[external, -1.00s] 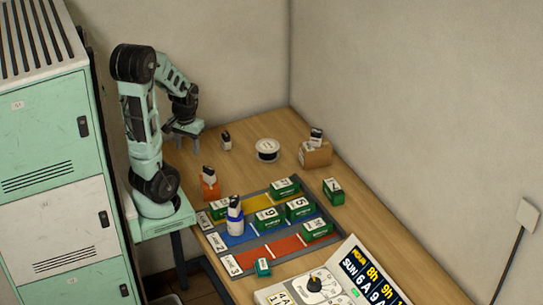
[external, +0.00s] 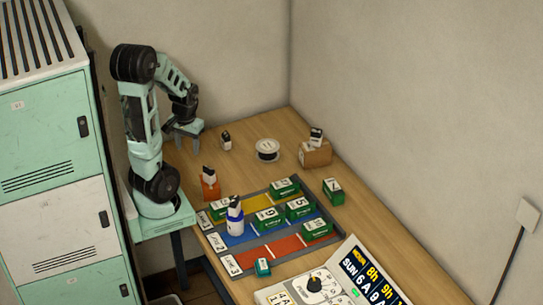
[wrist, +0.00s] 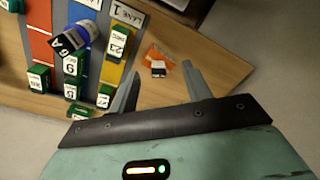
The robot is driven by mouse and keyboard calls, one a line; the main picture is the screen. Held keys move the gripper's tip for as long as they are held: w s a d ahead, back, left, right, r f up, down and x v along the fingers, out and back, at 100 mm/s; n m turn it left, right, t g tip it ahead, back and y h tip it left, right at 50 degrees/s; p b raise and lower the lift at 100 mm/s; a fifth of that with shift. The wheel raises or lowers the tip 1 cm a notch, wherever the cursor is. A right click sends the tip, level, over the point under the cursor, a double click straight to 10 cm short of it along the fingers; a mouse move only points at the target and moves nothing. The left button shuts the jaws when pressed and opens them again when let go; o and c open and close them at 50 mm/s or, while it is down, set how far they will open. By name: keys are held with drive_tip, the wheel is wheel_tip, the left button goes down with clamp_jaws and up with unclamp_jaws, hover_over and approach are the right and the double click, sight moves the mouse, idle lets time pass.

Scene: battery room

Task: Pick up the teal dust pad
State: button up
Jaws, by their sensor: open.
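A small teal block with a pale label (external: 262,267) lies at the near edge of the lane board, by lane 3; it looks like the dust pad, though its surface is too small to be sure. A teal piece shows at the upper left edge of the wrist view (wrist: 12,5), partly cut off. My gripper (external: 185,137) is at the far left of the table, well away from that block. In the wrist view my gripper's two fingers (wrist: 160,90) are spread, with nothing between them.
The lane board (external: 228,262) holds several green numbered blocks and a white and blue bottle (external: 235,217). An orange holder (external: 211,186) stands left of it. A spool (external: 267,150) and a cardboard-coloured box (external: 316,154) stand behind. A control panel (external: 310,288) is in front.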

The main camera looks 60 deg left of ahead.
drive_tip(key=shift+o, duration=0.3)
drive_tip(key=o, duration=0.5)
drive_tip(key=shift+o, duration=0.2)
